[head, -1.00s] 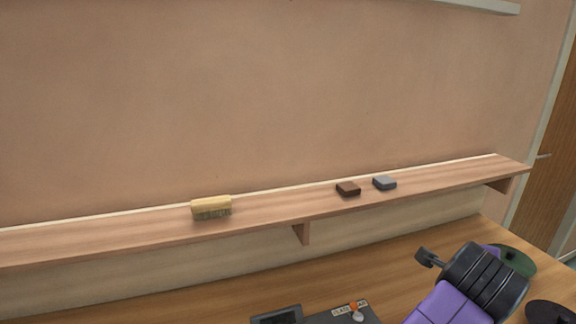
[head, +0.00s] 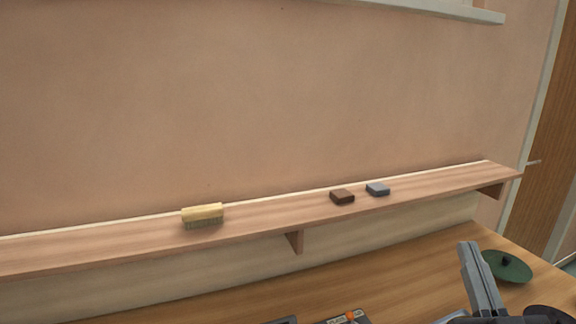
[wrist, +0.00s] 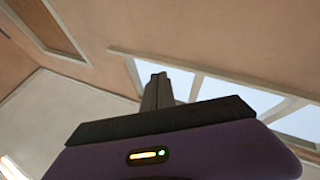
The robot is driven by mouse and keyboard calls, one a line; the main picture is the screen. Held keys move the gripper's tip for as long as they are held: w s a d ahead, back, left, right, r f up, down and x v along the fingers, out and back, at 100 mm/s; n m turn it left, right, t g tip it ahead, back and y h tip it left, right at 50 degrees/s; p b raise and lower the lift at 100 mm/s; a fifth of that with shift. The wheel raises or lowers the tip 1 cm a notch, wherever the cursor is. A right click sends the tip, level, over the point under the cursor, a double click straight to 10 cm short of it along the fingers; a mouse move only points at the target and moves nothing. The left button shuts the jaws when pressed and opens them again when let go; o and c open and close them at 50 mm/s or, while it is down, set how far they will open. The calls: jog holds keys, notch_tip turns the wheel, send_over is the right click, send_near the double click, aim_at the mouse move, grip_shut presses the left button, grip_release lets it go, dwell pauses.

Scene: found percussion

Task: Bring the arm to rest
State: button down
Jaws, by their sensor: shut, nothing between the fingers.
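My gripper (wrist: 158,78) shows in the wrist view with its two dark fingers together and nothing between them. Behind the fingers are the wall and bright window panes. In the head view a grey part of my arm or gripper (head: 480,280) stands up at the lower right, above the table and beside a dark green round object (head: 507,266). The rest of my arm is cut off by the lower edge.
A wall shelf (head: 255,228) carries a yellow brush (head: 203,215), a brown block (head: 342,196) and a grey block (head: 377,189). Below is a wooden table (head: 400,269). A device with an orange part (head: 352,315) and a dark round object (head: 545,314) sit at the front.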

jog(key=s+a+f+g+y+b, duration=0.1)
jog(key=s+a+f+g, duration=0.2)
jog(key=s+f, duration=1)
jog(key=s+a+f+g+y+b, duration=0.1)
jog(key=s+a+f+g, duration=0.3)
jog(key=s+f, duration=1)
jog(key=s+g, duration=0.1)
jog(key=s, duration=0.4)
jog(key=shift+s+a+f+y, duration=0.15)
jog(key=shift+s+f+y, duration=0.15)
jog(key=shift+s+y, duration=0.1)
